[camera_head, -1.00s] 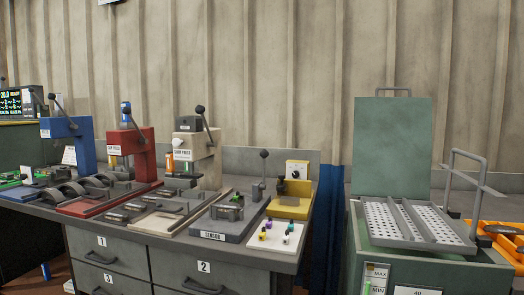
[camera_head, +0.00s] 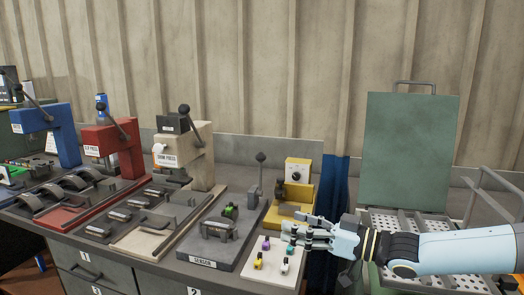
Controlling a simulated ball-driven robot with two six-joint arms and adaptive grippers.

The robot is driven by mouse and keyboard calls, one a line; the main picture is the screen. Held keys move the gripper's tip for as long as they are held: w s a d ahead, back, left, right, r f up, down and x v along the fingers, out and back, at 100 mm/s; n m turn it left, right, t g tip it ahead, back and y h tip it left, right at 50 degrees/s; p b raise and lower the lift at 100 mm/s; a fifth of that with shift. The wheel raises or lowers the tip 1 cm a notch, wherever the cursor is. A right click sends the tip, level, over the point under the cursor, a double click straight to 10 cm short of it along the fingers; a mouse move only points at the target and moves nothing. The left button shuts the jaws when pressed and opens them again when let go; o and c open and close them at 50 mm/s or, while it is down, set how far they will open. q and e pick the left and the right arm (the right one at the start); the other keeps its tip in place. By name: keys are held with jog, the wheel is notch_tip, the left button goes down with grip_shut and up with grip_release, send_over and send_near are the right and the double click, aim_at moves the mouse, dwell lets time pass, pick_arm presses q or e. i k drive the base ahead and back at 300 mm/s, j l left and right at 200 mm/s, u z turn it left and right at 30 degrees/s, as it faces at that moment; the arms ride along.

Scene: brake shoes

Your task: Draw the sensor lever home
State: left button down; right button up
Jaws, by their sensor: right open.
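The sensor station is a dark grey plate (camera_head: 232,251) labelled SENSOR near the right end of the bench. Its lever (camera_head: 261,177) stands upright at the back right of the plate, with a dark ball knob on top. A metal part (camera_head: 217,228) sits on the plate, and a small green and black piece (camera_head: 230,210) is just behind it. My right gripper (camera_head: 300,232) has its fingers apart and empty. It appears over or beside the white board, to the right of the lever and apart from it. My left gripper is not in view.
A white board (camera_head: 258,278) with several coloured pieces lies in front of a yellow fixture (camera_head: 293,201). Red (camera_head: 125,150), blue (camera_head: 60,135) and beige (camera_head: 180,155) presses stand to the left.

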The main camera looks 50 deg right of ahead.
aim_at(261, 157)
jog(key=i+l, duration=0.2)
jog(key=l, duration=0.15)
jog(key=i+l, duration=0.2)
jog(key=l, duration=0.15)
jog(key=i+l, duration=0.25)
jog(key=l, duration=0.15)
